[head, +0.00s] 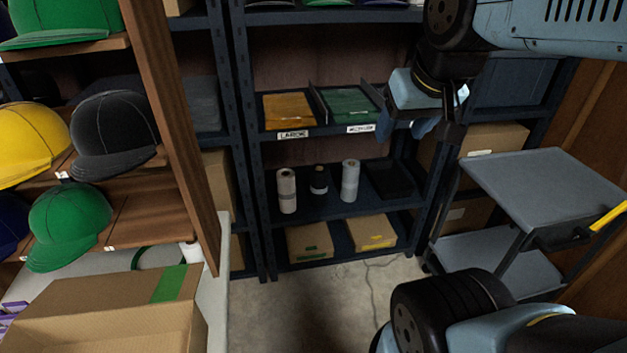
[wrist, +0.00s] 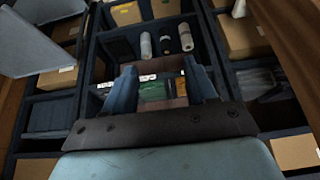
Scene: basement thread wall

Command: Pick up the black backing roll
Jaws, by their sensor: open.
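My gripper (head: 430,127) is at the upper right of the head view, in front of the shelf unit and higher than the roll. In the wrist view its two fingers (wrist: 162,80) are spread, with nothing between them, and the roll is beyond them. My gripper is apart from the roll.
A cream roll (head: 287,191) stands left of the black one and a whitish roll (head: 350,180) right of it. Above are an orange tray (head: 288,110) and a green tray (head: 348,104). A grey cart (head: 540,185) stands right; a cap shelf (head: 172,120) stands left.

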